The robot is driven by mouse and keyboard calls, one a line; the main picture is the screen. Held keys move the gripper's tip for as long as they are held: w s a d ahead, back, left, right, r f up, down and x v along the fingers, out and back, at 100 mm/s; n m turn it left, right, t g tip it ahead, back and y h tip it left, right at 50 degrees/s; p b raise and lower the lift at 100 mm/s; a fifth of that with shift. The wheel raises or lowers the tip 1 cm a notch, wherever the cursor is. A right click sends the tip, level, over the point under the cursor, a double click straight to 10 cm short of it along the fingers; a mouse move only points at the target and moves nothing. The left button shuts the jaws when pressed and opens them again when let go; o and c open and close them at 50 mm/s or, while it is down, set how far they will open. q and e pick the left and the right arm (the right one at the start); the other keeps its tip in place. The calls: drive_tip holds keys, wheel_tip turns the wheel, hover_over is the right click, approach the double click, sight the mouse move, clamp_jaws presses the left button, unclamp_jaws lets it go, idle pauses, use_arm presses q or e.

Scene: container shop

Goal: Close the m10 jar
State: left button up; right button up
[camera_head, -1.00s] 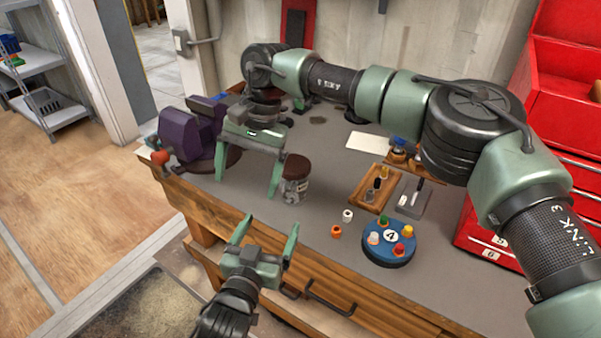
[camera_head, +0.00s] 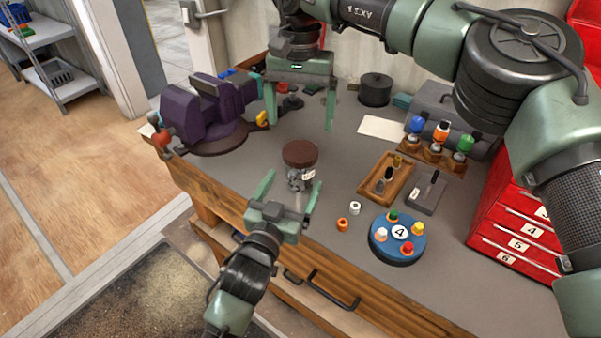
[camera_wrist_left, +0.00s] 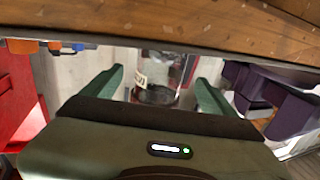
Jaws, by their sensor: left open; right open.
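The jar (camera_head: 297,182) is clear glass with a white label and stands upright on the workbench. A round brown lid (camera_head: 300,152) rests on its top; I cannot tell whether it is tight. My left gripper (camera_head: 291,184) is open at the front of the jar, pointing toward it. In the left wrist view, which is upside down, the jar (camera_wrist_left: 166,72) shows between the spread fingers (camera_wrist_left: 160,88), with the dark lid (camera_wrist_left: 155,97) low in the picture. My right gripper (camera_head: 299,110) is open and empty, pointing down above and behind the jar.
A purple vise (camera_head: 205,115) stands left on the workbench (camera_head: 345,145). Red drawers (camera_head: 500,225) stand at the far right.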

use_arm(q)
drive_tip(key=x, duration=0.5)
drive_tip(key=shift+w+d, duration=0.15)
drive_tip(key=shift+w, duration=0.2)
clamp_jaws()
